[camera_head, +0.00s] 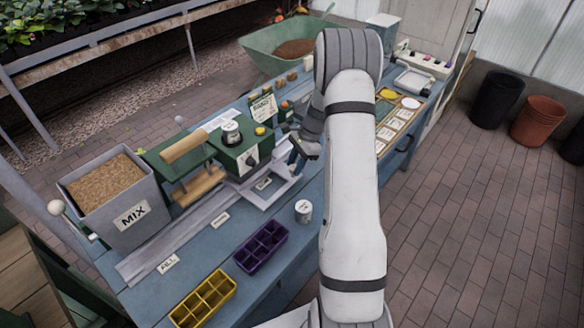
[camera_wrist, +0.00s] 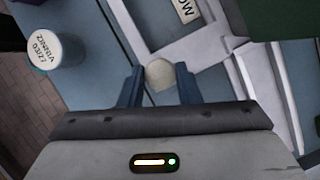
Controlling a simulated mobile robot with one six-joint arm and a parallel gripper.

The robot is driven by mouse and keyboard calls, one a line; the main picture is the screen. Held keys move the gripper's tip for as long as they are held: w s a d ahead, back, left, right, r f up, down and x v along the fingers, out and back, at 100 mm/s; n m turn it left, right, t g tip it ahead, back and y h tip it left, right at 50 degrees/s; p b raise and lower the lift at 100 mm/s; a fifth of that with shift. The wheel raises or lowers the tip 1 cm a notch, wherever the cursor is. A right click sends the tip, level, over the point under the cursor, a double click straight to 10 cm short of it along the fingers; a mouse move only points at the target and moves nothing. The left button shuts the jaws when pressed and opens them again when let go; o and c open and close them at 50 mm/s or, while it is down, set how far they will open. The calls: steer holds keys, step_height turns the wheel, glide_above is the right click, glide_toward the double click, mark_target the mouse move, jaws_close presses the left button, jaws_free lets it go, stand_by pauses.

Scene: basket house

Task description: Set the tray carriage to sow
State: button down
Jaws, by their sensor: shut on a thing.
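The tray carriage (camera_head: 268,202) is a pale grey frame at the near side of the green machine, on the bench rail. Its frame also shows in the wrist view (camera_wrist: 190,47). The SOW label (camera_head: 263,183) appears within the outline of this frame; part of its lettering shows in the wrist view (camera_wrist: 187,8). My gripper (camera_wrist: 160,76) is shut on a round pale knob (camera_wrist: 159,72), with one blue-grey finger on each side. In the head view my arm partly covers the gripper, and I cannot make out the knob there.
The rail (camera_head: 150,252) runs left past the FILL label (camera_head: 168,263) and another label (camera_head: 220,218). A labelled white tin (camera_head: 304,210), a purple cell tray (camera_head: 262,247) and a yellow one (camera_head: 203,299) stand in front. The MIX hopper (camera_head: 125,220) is at left.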

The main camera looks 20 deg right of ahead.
steer(key=c, duration=1.1)
jaws_free()
steer(key=shift+s, duration=0.1)
steer(key=b+v, duration=0.1)
steer(key=v, duration=0.6)
steer(key=shift+d+r, duration=0.15)
steer(key=shift+r, duration=0.2)
